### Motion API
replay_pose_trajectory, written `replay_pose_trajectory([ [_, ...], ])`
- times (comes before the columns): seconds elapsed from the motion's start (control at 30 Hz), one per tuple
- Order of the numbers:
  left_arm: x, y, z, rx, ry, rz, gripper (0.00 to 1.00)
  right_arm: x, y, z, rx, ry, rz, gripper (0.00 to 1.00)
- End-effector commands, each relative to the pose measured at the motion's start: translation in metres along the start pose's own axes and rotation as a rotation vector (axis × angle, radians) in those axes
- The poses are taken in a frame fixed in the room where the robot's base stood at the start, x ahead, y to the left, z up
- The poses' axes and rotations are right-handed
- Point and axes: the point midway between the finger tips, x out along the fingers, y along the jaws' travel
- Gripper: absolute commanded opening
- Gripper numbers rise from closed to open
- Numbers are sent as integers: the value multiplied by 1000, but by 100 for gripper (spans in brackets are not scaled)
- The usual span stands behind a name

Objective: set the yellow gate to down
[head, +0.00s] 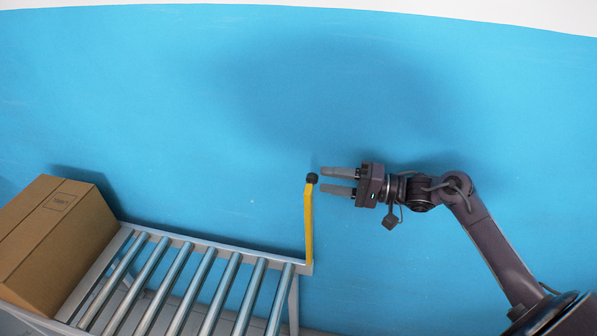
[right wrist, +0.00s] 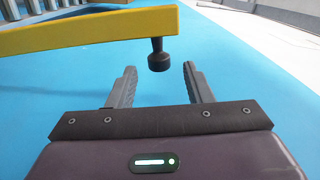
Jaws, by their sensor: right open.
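The yellow gate (head: 309,225) is a bar standing up at the right end of the roller conveyor, with a black knob (head: 312,178) at its top end. My right gripper (head: 322,180) is open, its fingers pointing left toward the knob. In the right wrist view the yellow gate (right wrist: 90,30) crosses the upper left, and its black knob (right wrist: 158,58) sits ahead of and between the two open fingers (right wrist: 157,85). Whether the fingertips touch the knob cannot be told. My left gripper is not in view.
A roller conveyor (head: 212,240) with metal rollers runs along the lower left. A cardboard box (head: 60,235) rests on its left end. The blue floor (head: 200,100) behind the conveyor and around my right arm is clear.

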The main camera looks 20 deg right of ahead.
Motion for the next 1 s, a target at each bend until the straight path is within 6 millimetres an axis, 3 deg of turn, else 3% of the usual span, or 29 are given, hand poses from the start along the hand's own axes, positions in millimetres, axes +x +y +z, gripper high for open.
replay_pose_trajectory([
  [0.2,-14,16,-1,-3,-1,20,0,37,-3,-1,-1,1,-1,46],
  [0.4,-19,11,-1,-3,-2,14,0,60,0,0,-2,3,1,46],
  [0.73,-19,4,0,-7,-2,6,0,65,2,0,-2,3,3,46],
  [1.0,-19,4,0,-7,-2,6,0,64,2,0,-2,3,3,13],
])
